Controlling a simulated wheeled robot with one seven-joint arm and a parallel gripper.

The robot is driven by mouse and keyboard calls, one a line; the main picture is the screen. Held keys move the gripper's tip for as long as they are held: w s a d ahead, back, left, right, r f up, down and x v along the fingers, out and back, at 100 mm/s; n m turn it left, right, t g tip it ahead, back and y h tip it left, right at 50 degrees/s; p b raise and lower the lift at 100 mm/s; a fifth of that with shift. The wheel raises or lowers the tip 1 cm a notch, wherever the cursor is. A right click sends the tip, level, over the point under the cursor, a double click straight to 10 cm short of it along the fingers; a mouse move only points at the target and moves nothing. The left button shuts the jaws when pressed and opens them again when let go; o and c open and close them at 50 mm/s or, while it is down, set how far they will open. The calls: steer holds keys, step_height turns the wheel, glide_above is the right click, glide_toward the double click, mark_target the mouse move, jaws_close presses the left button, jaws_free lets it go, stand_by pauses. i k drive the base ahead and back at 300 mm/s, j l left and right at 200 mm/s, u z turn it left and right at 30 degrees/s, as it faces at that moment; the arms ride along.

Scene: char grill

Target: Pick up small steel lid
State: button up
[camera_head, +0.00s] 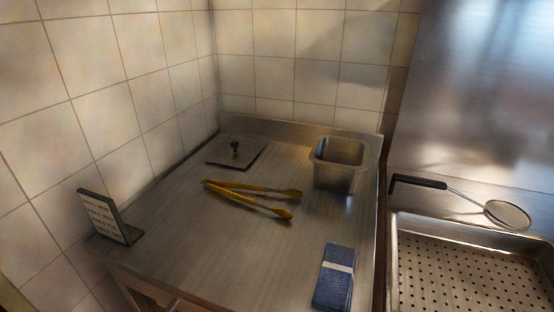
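The small steel lid (229,156) is a flat, square metal plate with a dark upright knob near its middle. It lies flat at the back left of the steel table (190,245), close to the tiled wall. Nothing covers it. My gripper does not show in the head view, so its place and state cannot be seen.
Yellow-handled tongs (252,195) lie in front of the lid. A steel container (340,165) stands to its right. A blue folded cloth (334,278) and a sign (108,218) are nearer. A skimmer (465,196) and perforated tray (480,275) are right.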

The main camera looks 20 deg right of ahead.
mark_target(234, 152)
steer(key=i+j+z, duration=0.2)
steer(key=j, duration=0.2)
steer(key=i+j+z, duration=0.2)
steer(key=j, duration=0.2)
steer(key=j+z, duration=0.2)
steer(key=j, duration=0.25)
steer(key=j+z, duration=0.2)
steer(key=j, duration=0.25)
